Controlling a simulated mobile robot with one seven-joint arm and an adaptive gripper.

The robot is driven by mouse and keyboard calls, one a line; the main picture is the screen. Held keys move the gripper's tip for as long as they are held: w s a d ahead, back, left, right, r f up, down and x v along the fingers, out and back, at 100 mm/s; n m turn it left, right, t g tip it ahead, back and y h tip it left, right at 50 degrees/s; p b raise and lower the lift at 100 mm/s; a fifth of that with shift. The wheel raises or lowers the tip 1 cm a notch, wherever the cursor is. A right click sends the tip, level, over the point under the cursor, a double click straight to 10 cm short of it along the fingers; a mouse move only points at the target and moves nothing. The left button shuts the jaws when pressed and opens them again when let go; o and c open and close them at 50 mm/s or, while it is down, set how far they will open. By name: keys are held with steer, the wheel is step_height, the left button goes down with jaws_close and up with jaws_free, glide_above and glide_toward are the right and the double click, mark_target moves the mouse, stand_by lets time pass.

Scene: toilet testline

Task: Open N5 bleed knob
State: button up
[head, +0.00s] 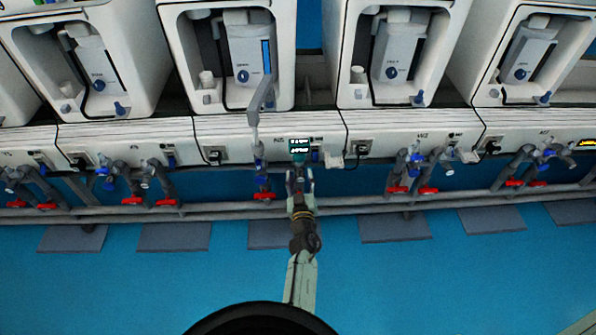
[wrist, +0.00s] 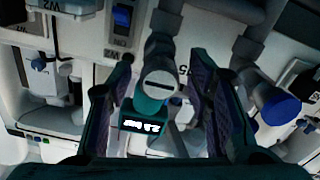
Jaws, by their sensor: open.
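My gripper (head: 300,178) is open at the front of the middle station, just below a small teal gauge (head: 299,147) with a lit display. In the wrist view, its two dark fingers (wrist: 161,70) stand on either side of a grey round knob with a slot (wrist: 159,84), with gaps visible at both sides. The teal gauge (wrist: 141,126) shows between the fingers below the knob, its display upside down. Part of a panel label ending in 5 is visible behind. In the head view, the gripper hides the knob. I cannot tell the knob's turn position.
A blue-handled valve (head: 262,165) on a grey pipe stands close left of my gripper; its blue cap (wrist: 280,107) is at right in the wrist view. A blue switch (wrist: 122,18) is on the panel. Red-handled valves (head: 265,196) line the lower pipe.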

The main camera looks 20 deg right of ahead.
steer(key=shift+w, duration=0.1)
jaws_close()
stand_by(0.7)
